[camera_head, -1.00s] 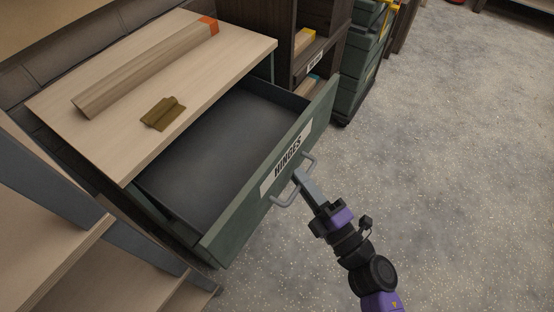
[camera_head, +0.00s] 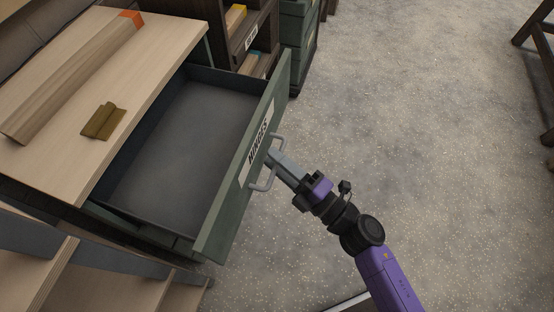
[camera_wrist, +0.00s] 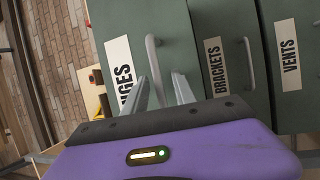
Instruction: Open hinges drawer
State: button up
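The hinges drawer (camera_head: 181,137) is pulled well out of its cabinet, and its dark inside looks empty. Its green front carries a "HINGES" label (camera_head: 257,147) and a grey bar handle (camera_head: 265,187). My gripper (camera_head: 276,158) is at the handle, reaching in from the front right. In the wrist view the handle (camera_wrist: 152,58) runs between the two separated fingertips of my gripper (camera_wrist: 161,80), with a visible gap to the right finger. The gripper looks open around the handle.
A wooden plank (camera_head: 75,75) and a small brown hinge-like piece (camera_head: 103,121) lie on the cabinet top (camera_head: 165,45). Wooden steps (camera_head: 95,285) stand at lower left. "BRACKETS" (camera_wrist: 216,67) and "VENTS" (camera_wrist: 288,54) fronts show in the wrist view.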

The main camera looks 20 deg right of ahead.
jog(key=v, duration=0.7)
jog(key=shift+s+d, duration=0.2)
jog(key=shift+s, duration=0.15)
jog(key=shift+f, duration=0.15)
jog(key=s+d+r+m+t+h, duration=0.2)
jog(key=s+d+r+m+h, duration=0.25)
jog(key=m, duration=0.75)
jog(key=s+r+m+g+h, duration=0.3)
jog(key=s+m+g+h, duration=0.2)
jog(key=s+m, duration=0.9)
notch_tip(320, 180, up, 13)
jog(key=s+n+p, duration=0.2)
jog(key=n+p, duration=0.1)
jog(key=p, duration=0.9)
jog(key=shift+p, duration=0.4)
